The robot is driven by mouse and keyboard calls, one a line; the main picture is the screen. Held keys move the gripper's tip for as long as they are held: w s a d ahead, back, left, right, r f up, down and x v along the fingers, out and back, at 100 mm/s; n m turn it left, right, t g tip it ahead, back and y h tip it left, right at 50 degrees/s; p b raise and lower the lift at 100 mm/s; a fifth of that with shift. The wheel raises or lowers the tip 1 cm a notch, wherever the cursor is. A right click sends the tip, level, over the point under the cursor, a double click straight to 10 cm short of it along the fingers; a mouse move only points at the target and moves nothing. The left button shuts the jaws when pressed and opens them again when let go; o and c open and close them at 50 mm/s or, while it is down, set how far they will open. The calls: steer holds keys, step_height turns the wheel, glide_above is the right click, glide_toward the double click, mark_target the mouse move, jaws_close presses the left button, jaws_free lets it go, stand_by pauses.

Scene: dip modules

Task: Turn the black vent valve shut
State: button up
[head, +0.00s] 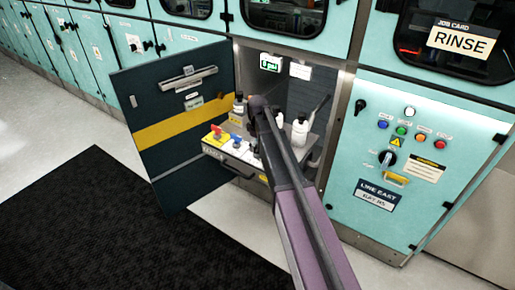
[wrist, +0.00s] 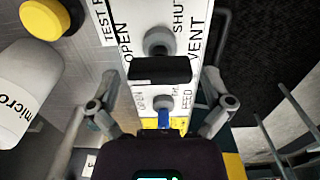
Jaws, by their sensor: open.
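The black vent valve (wrist: 160,70) is in the middle of the wrist view, on a white label plate (wrist: 140,15) marked OPEN, SHUT and VENT. Its bar-shaped black handle lies sideways across the plate, below a round grey hub. My gripper (wrist: 158,78) is open, with one finger on each side of the handle and visible gaps between. I cannot tell its height above the plate. In the head view my gripper is mostly hidden by my arm, over the pull-out shelf (head: 240,172). A blue feed valve (wrist: 163,118) sits just below the vent valve in the wrist view.
A white bottle (wrist: 22,95) and a yellow round cap (wrist: 42,18) stand left in the wrist view. The dark cabinet door (head: 172,120) stands open. A control panel (head: 405,150) is right.

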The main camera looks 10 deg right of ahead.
steer(key=shift+f, duration=0.1)
steer(key=c, duration=1)
steer(key=shift+o, duration=0.2)
steer(key=shift+m, duration=0.5)
steer(key=m, duration=0.2)
steer(key=shift+m, duration=0.4)
steer(key=m, duration=1.4)
